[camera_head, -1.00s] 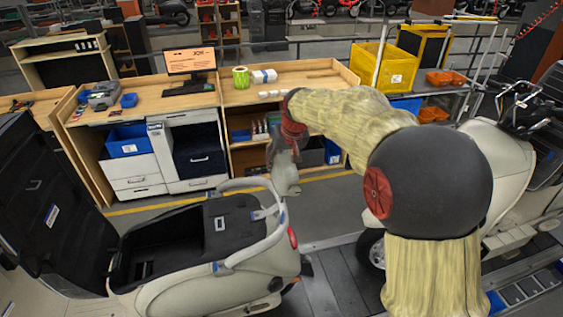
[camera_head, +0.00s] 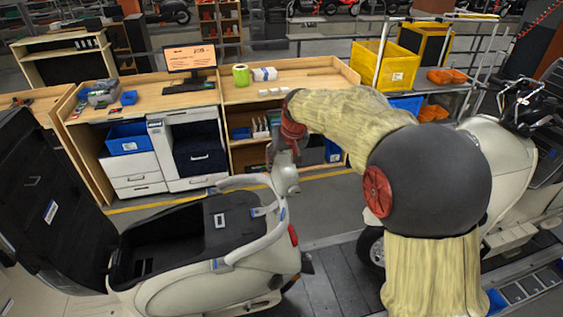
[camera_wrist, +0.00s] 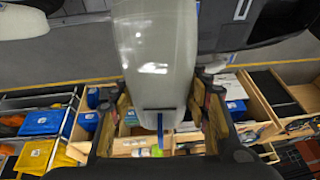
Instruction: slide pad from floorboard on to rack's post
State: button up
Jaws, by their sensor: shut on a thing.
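The pad (camera_head: 284,179), a pale grey rounded piece, is held below my gripper (camera_head: 287,146) at the rear of the near scooter. In the wrist view my gripper (camera_wrist: 160,108) has a finger on each side of the pad (camera_wrist: 155,55), shut on it. A dark strip and a blue tab show at the pad's near end. The rack (camera_head: 258,240), a pale tubular frame, curves around the scooter's tail. The pad is beside the rack's upper right bend. The post is not clearly distinguishable, and I cannot tell whether the pad touches it. The floorboard is not clearly visible.
The near scooter has a black seat area (camera_head: 235,222) and an open storage well. A wooden workbench (camera_head: 285,84) stands behind, with a yellow crate (camera_head: 384,67) at right. Another scooter (camera_head: 500,160) stands on the right. Dark conveyor slats (camera_head: 335,285) run between the scooters.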

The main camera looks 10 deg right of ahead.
jog(key=shift+a+f+b, duration=0.1)
jog(key=shift+f+b, duration=0.4)
jog(key=shift+f, duration=0.25)
jog(key=o, duration=1.5)
